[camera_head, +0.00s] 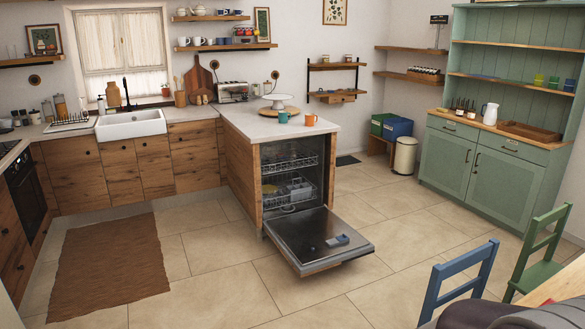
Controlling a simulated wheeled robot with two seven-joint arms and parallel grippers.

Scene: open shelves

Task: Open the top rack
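The dishwasher (257,185) is built into the end of the wooden counter in the middle of the head view. Its door (305,243) is folded down, low above the floor, with a small blue item on its inner face. The top rack (290,166) is a wire rack that appears pushed inside the upper part of the cavity. The lower rack (295,200) is below it and holds some dishes, including a yellowish one. Neither of my grippers is in view.
A teal mug (283,118) and an orange mug (310,120) stand on the counter above. The tiled floor around the door is clear. A brown rug (110,268) lies left. A blue chair (458,283) and a green chair (540,255) stand at the lower right.

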